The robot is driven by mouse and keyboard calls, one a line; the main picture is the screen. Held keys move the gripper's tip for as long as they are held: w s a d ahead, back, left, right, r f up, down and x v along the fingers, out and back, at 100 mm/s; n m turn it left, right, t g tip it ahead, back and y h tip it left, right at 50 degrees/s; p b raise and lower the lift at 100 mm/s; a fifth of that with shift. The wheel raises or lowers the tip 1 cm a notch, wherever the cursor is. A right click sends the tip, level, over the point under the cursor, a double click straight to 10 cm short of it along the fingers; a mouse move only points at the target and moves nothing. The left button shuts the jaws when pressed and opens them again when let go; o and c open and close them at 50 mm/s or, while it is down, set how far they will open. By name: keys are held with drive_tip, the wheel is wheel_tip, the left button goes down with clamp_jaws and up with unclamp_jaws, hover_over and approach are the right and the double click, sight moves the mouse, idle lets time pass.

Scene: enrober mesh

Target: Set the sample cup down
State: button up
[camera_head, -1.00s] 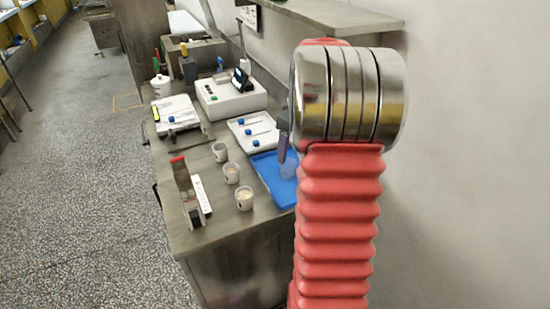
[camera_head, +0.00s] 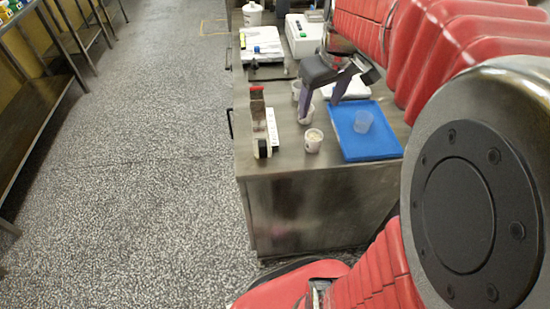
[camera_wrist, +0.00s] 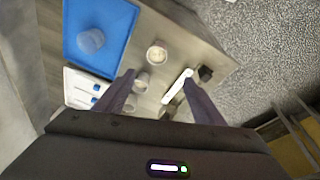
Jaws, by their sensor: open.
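A translucent bluish sample cup (camera_head: 363,121) stands upright on a blue tray (camera_head: 378,150) on the steel bench. In the wrist view the cup (camera_wrist: 91,41) is at the upper left, on the tray (camera_wrist: 113,12). My gripper (camera_head: 319,110) is open, with its two dark fingers apart over the bench, left of the cup and not touching it. In the wrist view the gripper (camera_wrist: 159,75) has nothing between its fingers that I can see held; white cups show on the bench below.
A white cup with pale contents (camera_head: 313,141) stands near the bench's front edge, with other white cups partly behind my fingers. A dispenser-like object with a red top (camera_head: 258,110) stands at the left edge. A white scale (camera_head: 261,45) is farther back. Open floor lies left.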

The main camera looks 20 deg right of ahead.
drive_tip(key=s+a+t, duration=0.2)
drive_tip(key=s+a, duration=1)
drive_tip(key=a, duration=0.4)
drive_tip(key=shift+s+a+f+m+t+y, duration=0.3)
drive_tip(key=shift+s+a, duration=0.1)
drive_tip(key=shift+c, duration=0.5)
